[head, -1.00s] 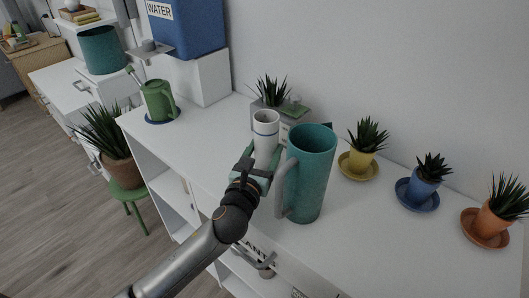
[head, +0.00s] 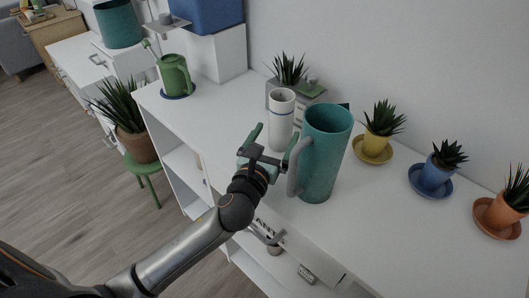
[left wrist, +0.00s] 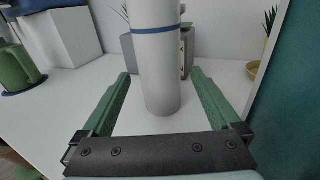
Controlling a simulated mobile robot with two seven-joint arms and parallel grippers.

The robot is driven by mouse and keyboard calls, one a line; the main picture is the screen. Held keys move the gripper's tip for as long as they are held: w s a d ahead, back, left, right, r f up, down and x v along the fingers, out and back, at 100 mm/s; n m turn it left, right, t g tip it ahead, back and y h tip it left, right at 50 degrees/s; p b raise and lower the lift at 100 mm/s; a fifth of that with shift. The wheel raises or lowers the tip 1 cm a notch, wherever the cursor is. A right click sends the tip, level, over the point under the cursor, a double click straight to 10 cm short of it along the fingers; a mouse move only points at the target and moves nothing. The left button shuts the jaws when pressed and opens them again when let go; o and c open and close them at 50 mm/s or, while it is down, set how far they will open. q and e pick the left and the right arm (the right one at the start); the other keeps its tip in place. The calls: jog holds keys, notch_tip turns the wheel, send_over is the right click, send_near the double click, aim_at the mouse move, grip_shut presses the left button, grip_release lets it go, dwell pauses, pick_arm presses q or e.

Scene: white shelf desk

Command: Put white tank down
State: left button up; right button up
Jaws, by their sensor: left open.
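The white tank (head: 281,122) is a tall white cylinder with a blue ring near its top. It stands upright on the white desk (head: 228,118). My left gripper (head: 272,143) is open just in front of it, lower and nearer than the tank. In the left wrist view, the tank (left wrist: 158,75) rises between and beyond the two green fingers of the gripper (left wrist: 160,88), with a gap on each side. My right gripper is not in view.
A teal pitcher (head: 327,155) with a grey handle stands close right of my left gripper. Behind the tank are a grey box and a plant (head: 287,68). Yellow, blue and orange potted plants line the right. A green watering can (head: 175,76) stands left; desk between is clear.

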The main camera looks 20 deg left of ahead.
pick_arm(q)
jog(key=s, duration=0.9)
jog(key=shift+d+r, duration=0.1)
jog(key=shift+d, duration=0.1)
jog(key=shift+s, duration=0.15)
jog(key=shift+s, duration=0.1)
